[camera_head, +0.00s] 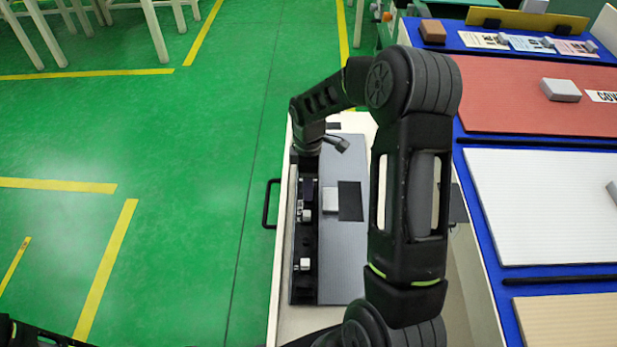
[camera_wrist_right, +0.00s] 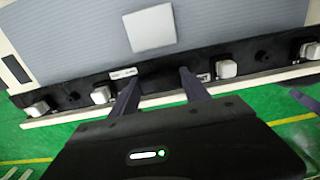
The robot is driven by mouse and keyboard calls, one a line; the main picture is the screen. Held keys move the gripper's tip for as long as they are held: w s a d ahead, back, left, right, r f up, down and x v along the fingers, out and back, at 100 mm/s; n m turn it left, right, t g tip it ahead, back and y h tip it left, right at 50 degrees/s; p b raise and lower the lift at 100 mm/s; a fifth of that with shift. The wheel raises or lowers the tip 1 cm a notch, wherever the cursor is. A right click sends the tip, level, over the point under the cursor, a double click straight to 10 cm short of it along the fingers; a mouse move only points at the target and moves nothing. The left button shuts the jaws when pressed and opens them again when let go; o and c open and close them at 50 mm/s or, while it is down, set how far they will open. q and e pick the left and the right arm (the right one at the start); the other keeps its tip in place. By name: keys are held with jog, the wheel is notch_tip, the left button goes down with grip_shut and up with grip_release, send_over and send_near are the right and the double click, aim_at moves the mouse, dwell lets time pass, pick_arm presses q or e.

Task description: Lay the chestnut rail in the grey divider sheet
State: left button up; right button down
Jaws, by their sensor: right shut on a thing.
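A long rail (camera_head: 304,285) with white clips looks black rather than chestnut. It lies lengthwise along the left edge of the grey sheet (camera_head: 342,265) on a pale cart. In the right wrist view the rail (camera_wrist_right: 75,92) runs across, beside the ribbed grey sheet (camera_wrist_right: 230,25). My right gripper (camera_head: 308,188) is at the rail, level with a light grey block (camera_head: 330,200) on the sheet. Its fingers (camera_wrist_right: 157,78) are shut on the rail between two clips. Whether the rail is fully seated is unclear. My right forearm hides the sheet's right side. My left gripper is out of view.
A blue bench to the right carries a red sheet (camera_head: 500,85), a white sheet (camera_head: 545,200) and a beige sheet (camera_head: 570,322). A brown block (camera_head: 433,31) sits at its far end. The cart has a black handle (camera_head: 269,203).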

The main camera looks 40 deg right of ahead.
jog(key=shift+f+b, duration=0.75)
jog(key=shift+f, duration=0.9)
jog(key=shift+c, duration=2.2)
grip_release()
notch_tip(320, 180, up, 8)
jog(key=shift+f+p, duration=0.1)
jog(key=shift+p, duration=0.85)
